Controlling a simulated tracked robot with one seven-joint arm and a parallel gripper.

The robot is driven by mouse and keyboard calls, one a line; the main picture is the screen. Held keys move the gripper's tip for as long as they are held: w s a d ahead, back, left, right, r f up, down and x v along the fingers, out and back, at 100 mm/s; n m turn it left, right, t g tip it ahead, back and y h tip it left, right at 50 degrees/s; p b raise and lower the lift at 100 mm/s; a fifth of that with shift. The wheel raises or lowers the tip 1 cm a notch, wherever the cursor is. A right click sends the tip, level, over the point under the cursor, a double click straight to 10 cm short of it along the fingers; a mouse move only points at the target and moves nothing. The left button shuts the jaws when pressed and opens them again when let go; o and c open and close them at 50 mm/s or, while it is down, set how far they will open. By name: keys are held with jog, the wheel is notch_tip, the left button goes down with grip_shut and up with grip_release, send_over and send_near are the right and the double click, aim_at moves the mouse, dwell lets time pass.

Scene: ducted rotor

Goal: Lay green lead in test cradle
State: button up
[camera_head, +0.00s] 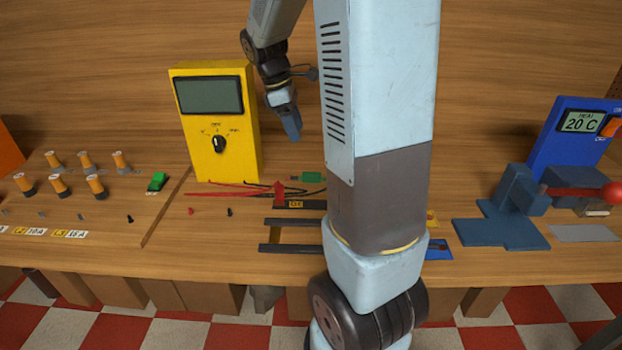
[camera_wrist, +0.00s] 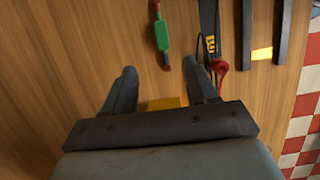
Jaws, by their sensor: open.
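A green piece with dark reddish ends, which looks like the green lead (camera_wrist: 162,36), lies on the bench in the wrist view, ahead of my fingers. A green block behind the dark bars in the head view (camera_head: 313,177) may be the same piece; my arm stands close to it. My gripper (camera_wrist: 160,72) is open and empty, its two fingers apart with bare wood between the tips. In the head view my gripper (camera_head: 291,128) hangs above the bench, right of the yellow meter. I cannot tell for sure which fixture is the test cradle; dark parallel bars (camera_head: 290,248) lie at the front.
The yellow meter (camera_head: 217,135) stands at the back, with red and black leads before it. A red upright piece (camera_head: 279,194) stands by the bars. Several orange spools and another green block (camera_head: 157,182) are at left. A blue heater unit (camera_head: 570,150) stands at right.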

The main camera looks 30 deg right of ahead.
send_over(311, 173)
jog(key=w+a, duration=0.1)
jog(key=a, duration=0.1)
jog(key=f, duration=0.8)
jog(key=shift+w+d, duration=0.1)
jog(key=shift+d, duration=0.15)
jog(key=shift+x, duration=2.85)
jog(key=shift+a, duration=0.15)
jog(key=shift+c, duration=0.3)
grip_shut()
